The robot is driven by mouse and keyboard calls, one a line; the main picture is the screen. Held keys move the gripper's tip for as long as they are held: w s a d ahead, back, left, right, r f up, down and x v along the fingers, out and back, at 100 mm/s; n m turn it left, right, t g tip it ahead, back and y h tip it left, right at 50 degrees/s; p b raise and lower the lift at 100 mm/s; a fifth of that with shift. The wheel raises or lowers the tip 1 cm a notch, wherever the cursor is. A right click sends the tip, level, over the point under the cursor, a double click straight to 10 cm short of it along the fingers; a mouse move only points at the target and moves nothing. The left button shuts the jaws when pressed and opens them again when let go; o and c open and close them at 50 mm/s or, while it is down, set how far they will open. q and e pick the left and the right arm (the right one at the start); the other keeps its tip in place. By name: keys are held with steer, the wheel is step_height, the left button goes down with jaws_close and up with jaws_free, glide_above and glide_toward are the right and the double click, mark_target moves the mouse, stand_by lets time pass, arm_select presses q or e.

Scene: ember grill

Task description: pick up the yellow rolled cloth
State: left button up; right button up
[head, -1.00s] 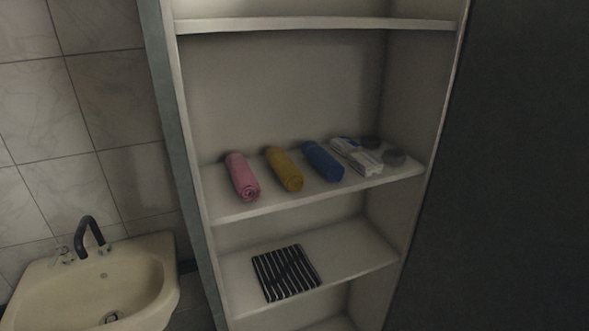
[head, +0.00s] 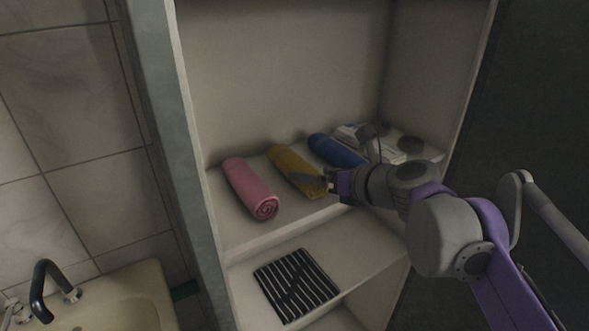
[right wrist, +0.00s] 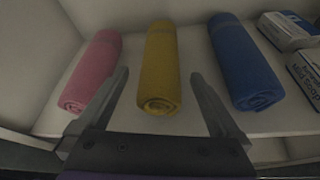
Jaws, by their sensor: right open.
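The yellow rolled cloth (head: 293,166) lies on the middle shelf between a pink roll and a blue roll. It also shows in the right wrist view (right wrist: 160,70), upright in the picture with its near end toward me. My right gripper (head: 318,182) is at the near end of the yellow cloth in the head view and hides part of that end. In the right wrist view its two fingers (right wrist: 160,95) are spread apart, one on each side of the yellow cloth, with nothing held. I cannot tell whether they touch it. My left gripper is not in view.
The pink roll (head: 249,187) lies left of the yellow one and the blue roll (head: 336,150) right of it. Soap boxes (right wrist: 290,32) stand further right. A striped cloth (head: 296,285) lies on the shelf below. Cabinet walls close both sides; a sink (head: 125,295) stands at lower left.

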mark_target(298, 168)
steer(key=x, duration=0.6)
steer(key=shift+w+a+r, duration=0.15)
steer(key=shift+w+a, duration=0.05)
steer(key=shift+w, duration=0.1)
steer(key=shift+s, duration=0.1)
steer(key=c, duration=1.2)
steer(key=shift+r, duration=0.1)
steer(key=shift+c, duration=0.2)
